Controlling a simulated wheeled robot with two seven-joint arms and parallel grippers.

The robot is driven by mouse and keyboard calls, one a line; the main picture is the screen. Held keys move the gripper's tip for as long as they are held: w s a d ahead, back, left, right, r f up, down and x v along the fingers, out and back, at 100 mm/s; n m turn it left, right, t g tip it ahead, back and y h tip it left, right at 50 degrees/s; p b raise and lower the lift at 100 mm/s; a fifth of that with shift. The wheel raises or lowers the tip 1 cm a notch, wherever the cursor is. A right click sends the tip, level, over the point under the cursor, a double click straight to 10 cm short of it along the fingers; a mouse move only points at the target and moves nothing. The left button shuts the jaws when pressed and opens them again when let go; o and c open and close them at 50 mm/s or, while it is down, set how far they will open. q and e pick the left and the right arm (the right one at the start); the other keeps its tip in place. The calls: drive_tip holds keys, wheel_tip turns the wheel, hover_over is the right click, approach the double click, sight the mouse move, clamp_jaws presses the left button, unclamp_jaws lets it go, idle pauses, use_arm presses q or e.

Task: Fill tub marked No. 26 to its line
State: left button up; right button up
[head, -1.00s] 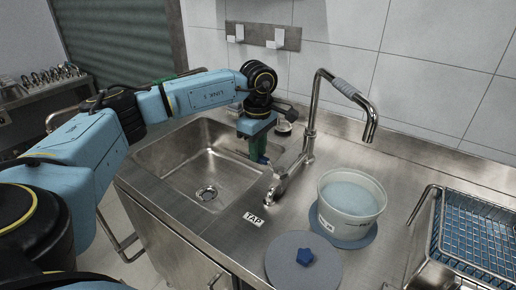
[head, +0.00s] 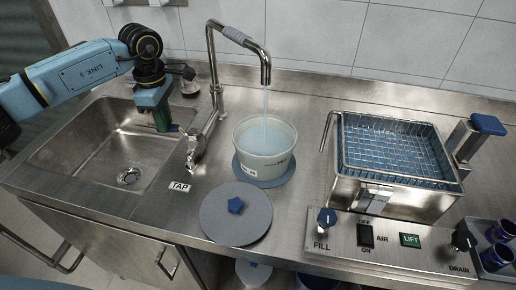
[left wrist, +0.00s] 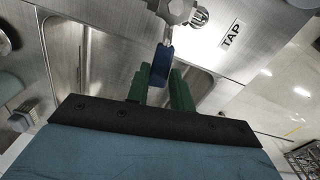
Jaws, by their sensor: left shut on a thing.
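A pale round tub (head: 250,160) stands upright on a blue round mat (head: 283,178) under the tall tap spout (head: 264,72). A thin water stream (head: 265,105) falls from the spout into the tub, where bluish water (head: 250,138) stands below the rim. Dark lettering on the tub is too small to read, and I cannot make out a fill line. My left gripper (head: 165,124) is shut on the tap's blue lever (left wrist: 162,66), whose green fingers flank it in the left wrist view (left wrist: 160,90). My right gripper is not in view.
A sink basin (head: 95,150) lies left of the tap, with a TAP label (head: 179,186) in front. A grey round lid (head: 215,222) with a blue knob lies before the tub. A blue wire basket (head: 392,150) and control panel (head: 385,242) stand right.

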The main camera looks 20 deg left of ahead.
use_arm(q)
drive_tip(key=m, duration=0.1)
drive_tip(key=w+m, duration=0.1)
drive_tip(key=m, duration=0.1)
drive_tip(key=shift+w+a+r, duration=0.1)
drive_tip(key=shift+w+r, duration=0.05)
drive_tip(key=shift+w, duration=0.15)
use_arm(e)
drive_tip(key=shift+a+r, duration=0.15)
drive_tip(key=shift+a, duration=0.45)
use_arm(q)
drive_tip(key=o, duration=0.7)
drive_tip(key=shift+w, duration=0.1)
drive_tip(key=o, duration=0.3)
drive_tip(key=shift+w, duration=0.15)
drive_tip(key=shift+o, duration=0.3)
drive_tip(key=o, duration=0.4)
drive_tip(key=shift+c, duration=0.2)
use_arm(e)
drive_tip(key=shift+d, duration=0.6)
